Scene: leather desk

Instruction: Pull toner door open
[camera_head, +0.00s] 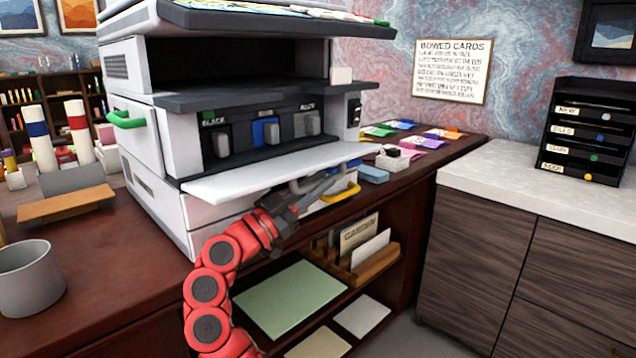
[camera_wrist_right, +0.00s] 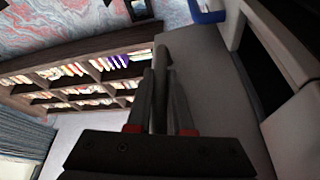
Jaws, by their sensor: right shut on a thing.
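The white toner door (camera_head: 275,175) of the printer (camera_head: 158,150) is swung down and lies almost level, sloping slightly, below the open toner bay. In the bay, labelled cartridges (camera_head: 265,132) are exposed, one with a blue part. My right gripper (camera_head: 318,188) is in front of and just under the door's outer edge, shut on the grey door handle (camera_head: 296,187). In the right wrist view, the handle (camera_wrist_right: 160,90) runs between the two fingers (camera_wrist_right: 160,105), with the door's pale face (camera_wrist_right: 205,75) beside it. My left gripper is not in view.
A green handle (camera_head: 127,119) sticks out on the printer's left side, and a yellow handle (camera_head: 342,194) is low at right. A grey cup (camera_head: 30,280) stands on the desk at left. Below are shelves with a file rack (camera_head: 355,270). A pale counter (camera_head: 540,190) is at right.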

